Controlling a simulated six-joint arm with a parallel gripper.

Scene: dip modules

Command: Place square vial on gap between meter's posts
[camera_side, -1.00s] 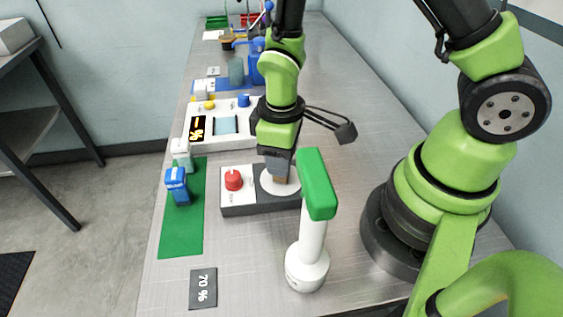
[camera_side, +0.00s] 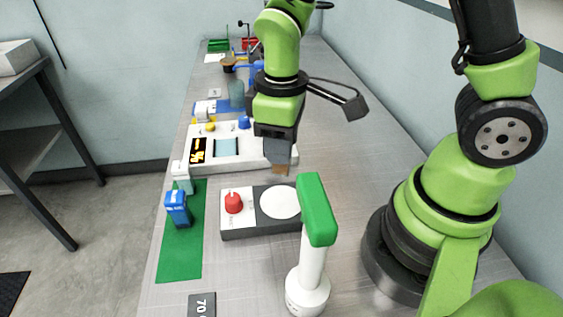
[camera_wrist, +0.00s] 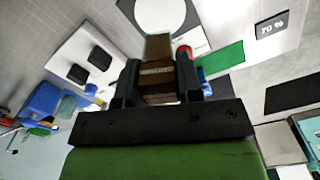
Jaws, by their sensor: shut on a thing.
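My gripper (camera_side: 279,150) is shut on a brown square vial (camera_wrist: 158,70). The vial's lower end (camera_side: 279,172) shows below the fingers in the side view, held above the bench and behind the stirrer's white disc. The fingers (camera_wrist: 158,85) clasp it from both sides in the wrist view. The white meter (camera_side: 205,163), with a dark lit display, stands just left of my gripper; its right end is partly hidden by my gripper in the side view. In the wrist view the meter (camera_wrist: 88,42) shows two black posts (camera_wrist: 77,73) (camera_wrist: 100,57), left of the vial.
A grey stirrer (camera_side: 250,228) with a red knob and white disc (camera_side: 280,202) stands in front. A green-topped white stand (camera_side: 316,225) is nearer still. Blue- and white-capped bottles (camera_side: 177,208) stand on a green mat (camera_side: 182,255). Bench right of my gripper is clear.

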